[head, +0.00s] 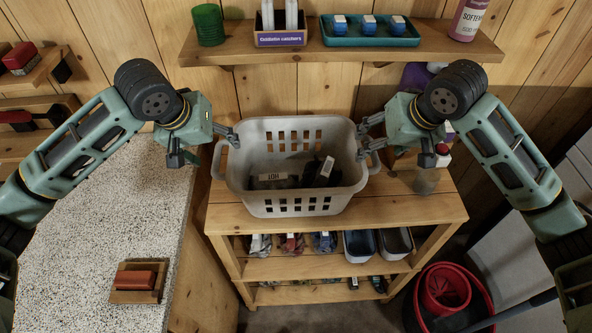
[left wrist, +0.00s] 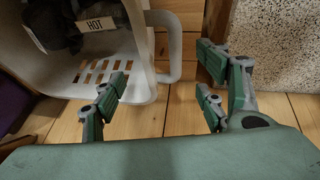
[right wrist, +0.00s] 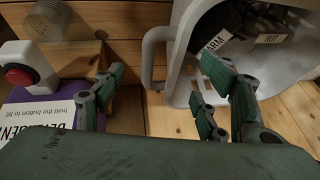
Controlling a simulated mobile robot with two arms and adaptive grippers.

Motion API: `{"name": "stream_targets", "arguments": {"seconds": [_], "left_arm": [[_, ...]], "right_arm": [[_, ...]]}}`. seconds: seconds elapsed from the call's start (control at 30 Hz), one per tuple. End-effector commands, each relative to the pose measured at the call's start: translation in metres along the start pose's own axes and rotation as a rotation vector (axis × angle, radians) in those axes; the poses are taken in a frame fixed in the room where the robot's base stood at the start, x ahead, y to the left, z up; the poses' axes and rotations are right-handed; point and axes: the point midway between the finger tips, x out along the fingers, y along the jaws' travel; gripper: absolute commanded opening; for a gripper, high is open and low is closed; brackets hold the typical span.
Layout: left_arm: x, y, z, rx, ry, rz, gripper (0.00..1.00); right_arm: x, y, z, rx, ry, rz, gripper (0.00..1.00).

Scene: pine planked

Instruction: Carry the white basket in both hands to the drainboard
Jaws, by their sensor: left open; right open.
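The white basket (head: 295,207) stands upright on top of a wooden shelf unit and holds dark items, one labelled HOT (head: 270,177). My left gripper (head: 206,148) is open at the basket's left handle. In the left wrist view that handle (left wrist: 176,45) shows between the spread fingers (left wrist: 160,88). My right gripper (head: 367,134) is open at the right handle. In the right wrist view this handle (right wrist: 148,55) lies between the spread fingers (right wrist: 158,88). Whether the fingers touch the handles I cannot tell. I can make out no drainboard.
A speckled counter (head: 125,215) lies to the left, with a red-topped wooden block (head: 136,281). A wall shelf (head: 340,54) with a teal tray (head: 370,40) is behind the basket. A red bucket (head: 445,290) is on the floor.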

Motion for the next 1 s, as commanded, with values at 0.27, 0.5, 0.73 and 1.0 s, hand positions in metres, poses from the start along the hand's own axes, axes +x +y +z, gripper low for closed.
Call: {"name": "stream_targets", "arguments": {"seconds": [0.27, 0.5, 0.73, 1.0], "left_arm": [[0.042, -0.001, 0.001, -0.002, -0.003, -0.002, 0.66], [0.068, -0.001, 0.000, -0.001, 0.000, -0.002, 0.66], [0.072, -0.001, 0.001, -0.001, 0.000, -0.002, 0.66], [0.072, -0.001, 0.001, -0.001, 0.000, -0.002, 0.55]], "right_arm": [[0.042, 0.000, 0.001, 0.002, -0.004, -0.001, 0.66], [0.068, 0.000, 0.001, 0.001, -0.002, 0.000, 0.66], [0.073, 0.000, 0.001, 0.000, -0.001, -0.001, 0.66], [0.072, 0.000, 0.001, 0.000, -0.001, 0.000, 0.55]]}}
